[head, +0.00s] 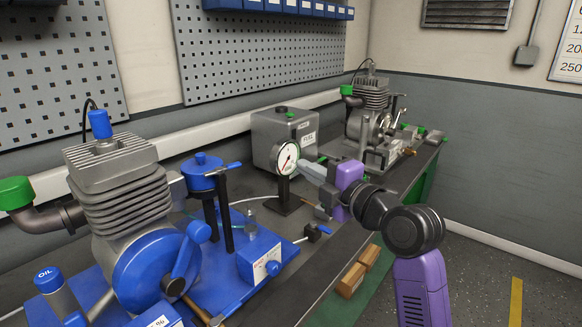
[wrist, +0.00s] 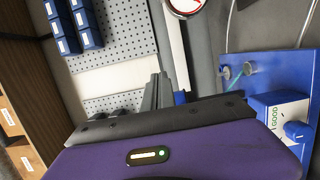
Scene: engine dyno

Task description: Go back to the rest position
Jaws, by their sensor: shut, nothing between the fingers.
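My gripper (head: 308,170) is held over the bench (head: 365,226), in front of the round white dial gauge (head: 286,158) on its dark stand. Its purple body (head: 349,178) shows at the end of my arm. In the wrist view the grey fingers (wrist: 157,92) are together with nothing held. The gauge shows partly at the top of the wrist view (wrist: 185,5). In the head view the fingertips overlap the gauge's right edge; I cannot tell whether they touch it.
A blue engine rig (head: 150,262) with a finned cylinder fills the bench's left front. A grey tank (head: 283,134) and a second engine (head: 369,112) stand behind. The floor (head: 500,270) at right is clear.

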